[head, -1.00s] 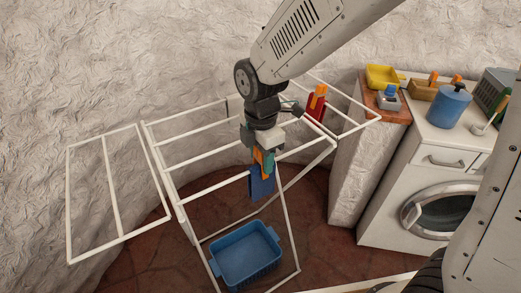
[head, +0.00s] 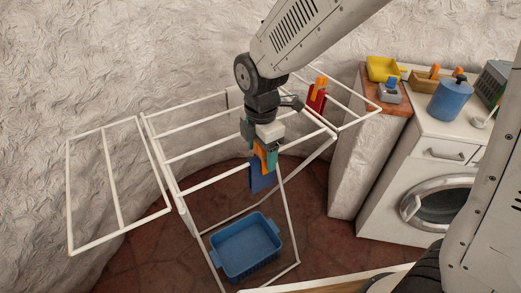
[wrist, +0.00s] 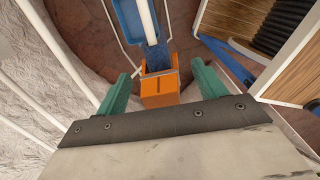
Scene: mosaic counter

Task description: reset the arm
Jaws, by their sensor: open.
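My gripper (head: 264,160) is open above the near right part of the white drying rack (head: 191,181). Its two teal fingers show in the wrist view (wrist: 162,90), one on each side of an orange clothespin (wrist: 160,92), with gaps between. The clothespin also shows in the head view (head: 260,155), partly hidden by a finger. It is on a small blue cloth (head: 261,181) that hangs at a rack bar. The cloth also shows in the wrist view (wrist: 156,58), just beyond the clothespin.
A red cloth (head: 316,101) with an orange clothespin hangs at the rack's back right. A blue basket (head: 246,247) stands on the floor under the rack. To the right are a stone pillar (head: 352,155) and a white washing machine (head: 400,215) with a blue canister (head: 450,101).

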